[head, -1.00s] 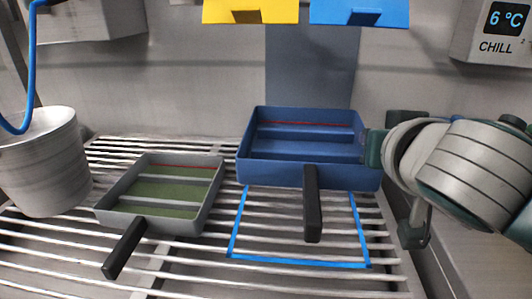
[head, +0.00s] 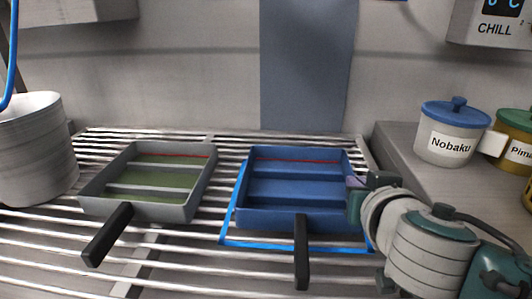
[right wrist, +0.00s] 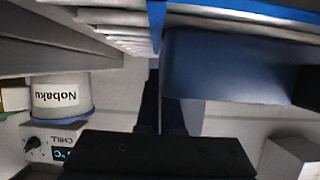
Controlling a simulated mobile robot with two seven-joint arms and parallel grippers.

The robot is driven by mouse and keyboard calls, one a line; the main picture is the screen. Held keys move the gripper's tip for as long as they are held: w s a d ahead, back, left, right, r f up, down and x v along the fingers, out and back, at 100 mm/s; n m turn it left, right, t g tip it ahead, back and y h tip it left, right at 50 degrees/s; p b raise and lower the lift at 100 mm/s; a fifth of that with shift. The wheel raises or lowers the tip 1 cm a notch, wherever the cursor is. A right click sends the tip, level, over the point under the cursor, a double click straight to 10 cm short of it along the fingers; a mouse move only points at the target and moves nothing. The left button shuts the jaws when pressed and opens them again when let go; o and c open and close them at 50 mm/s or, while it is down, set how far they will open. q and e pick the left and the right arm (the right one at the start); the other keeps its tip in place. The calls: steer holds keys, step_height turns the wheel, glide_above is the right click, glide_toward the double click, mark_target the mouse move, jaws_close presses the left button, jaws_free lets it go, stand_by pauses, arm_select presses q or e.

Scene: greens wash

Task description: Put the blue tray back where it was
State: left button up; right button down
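The blue tray (head: 297,190), with ridges inside and a black handle at its front, is level over the blue tape outline (head: 290,246) on the rack. The tape shows along its left and front. I cannot tell if its base touches the bars. My right gripper (head: 357,191) is at the tray's right wall. In the right wrist view the two dark fingers (right wrist: 160,108) are close together at the edge of the blue tray (right wrist: 230,68), apparently with the wall between them. My left gripper is not in view.
A grey tray (head: 150,183) with a green floor and black handle sits left on the slatted rack (head: 150,262). A pale ribbed bucket (head: 32,150) stands at far left. A blue-lidded Nobaku jar (head: 450,137) and another jar (head: 515,150) stand on the right ledge.

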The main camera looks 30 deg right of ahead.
steer(key=c, duration=1.1)
jaws_free()
steer(key=shift+r, duration=0.1)
steer(key=p+v, duration=0.1)
steer(key=v, duration=1)
steer(key=shift+s+a+p, duration=0.15)
steer(key=shift+p, duration=0.15)
steer(key=shift+s, duration=0.3)
steer(key=s+f+g, duration=0.1)
steer(key=s+f+n+g+y, duration=0.1)
steer(key=s+g, duration=0.1)
steer(key=s+f+n+g+y, duration=0.1)
steer(key=s, duration=0.1)
steer(key=shift+a+f+g, duration=0.25)
steer(key=shift+a+g, duration=0.05)
steer(key=s+a+n+g+y, duration=0.1)
steer(key=s+a+f+n+g+y, duration=0.1)
steer(key=s+a+n, duration=0.1)
steer(key=shift+s+a+y, duration=0.25)
steer(key=shift+s+y, duration=0.1)
steer(key=shift+y, duration=0.05)
steer(key=s+a+n+y, duration=0.1)
steer(key=s+a+n+g+y, duration=0.1)
steer(key=a+n, duration=0.1)
steer(key=shift+s+a+r, duration=0.2)
